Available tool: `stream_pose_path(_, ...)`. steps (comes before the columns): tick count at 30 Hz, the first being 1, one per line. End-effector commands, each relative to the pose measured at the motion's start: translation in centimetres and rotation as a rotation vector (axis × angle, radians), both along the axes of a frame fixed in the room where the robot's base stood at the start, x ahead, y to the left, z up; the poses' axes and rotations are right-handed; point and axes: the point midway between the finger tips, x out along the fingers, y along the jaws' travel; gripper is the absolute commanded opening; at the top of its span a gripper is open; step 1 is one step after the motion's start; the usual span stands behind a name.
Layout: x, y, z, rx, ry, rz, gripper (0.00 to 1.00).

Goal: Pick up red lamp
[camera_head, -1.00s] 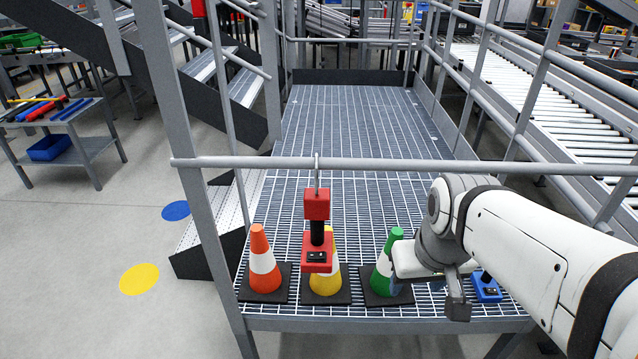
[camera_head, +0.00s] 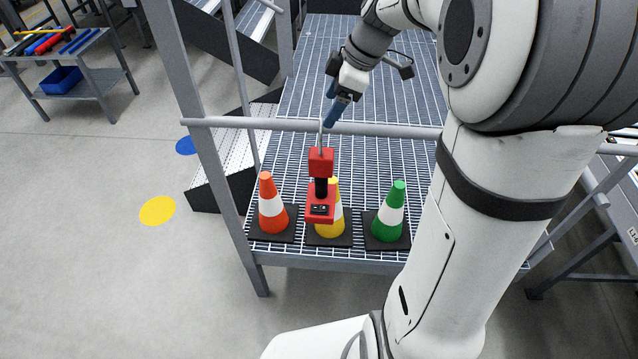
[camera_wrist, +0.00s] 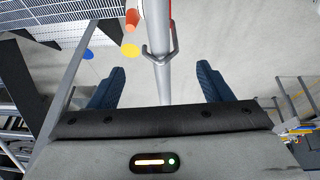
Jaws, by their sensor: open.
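The red lamp (camera_head: 320,162) hangs upright by a hook from the catwalk's front rail (camera_head: 250,123). It has red top and bottom blocks and a black middle, and hangs in front of the yellow cone. My gripper (camera_head: 334,106) has blue fingers and is above and behind the rail, close over the hook, apart from the lamp. In the wrist view my gripper (camera_wrist: 158,84) is open and empty, with the rail (camera_wrist: 163,80) running between its fingers. The hook (camera_wrist: 161,56) loops over the rail there; the lamp's body is mostly out of that view.
Orange (camera_head: 268,205), yellow (camera_head: 331,226) and green (camera_head: 389,215) cones stand on black bases on the grating, behind and beside the lamp. A grey post (camera_head: 205,150) rises at left. Stairs lie left of the catwalk. A side table (camera_head: 95,75) stands far left.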

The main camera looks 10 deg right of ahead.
Motion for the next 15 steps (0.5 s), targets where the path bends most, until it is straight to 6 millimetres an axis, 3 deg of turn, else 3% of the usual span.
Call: stream_pose_path(15, 0.9, 1.3, -5.8, -0.001, 0.003, -0.007, 0.72)
